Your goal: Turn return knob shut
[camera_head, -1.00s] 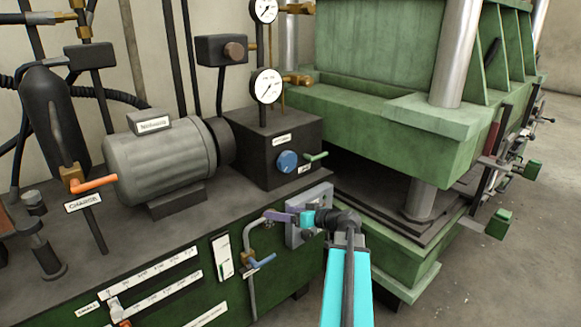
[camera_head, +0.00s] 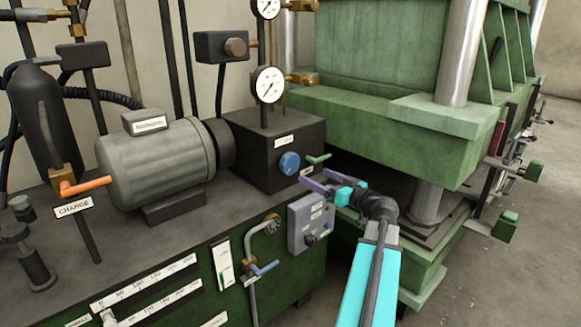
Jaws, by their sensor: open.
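A round blue knob (camera_head: 289,163) sits on the front face of the dark block (camera_head: 255,135). A small white label (camera_head: 284,142) above it is too small to read, so I cannot confirm it is the return knob. My gripper (camera_head: 318,181) has purple fingers and is open and empty. It is to the right of and a little below the blue knob, apart from it in the picture. A small green lever (camera_head: 318,158) shows just above the fingers. A dark knob (camera_head: 311,240) is on the grey control box (camera_head: 300,220) below.
A pipe with a blue-handled valve (camera_head: 264,268) stands left of the control box. An orange charge handle (camera_head: 88,186) and a grey motor (camera_head: 155,165) are on the left. The green press (camera_head: 400,140) stands behind and right of my arm. Two gauges rise above the block.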

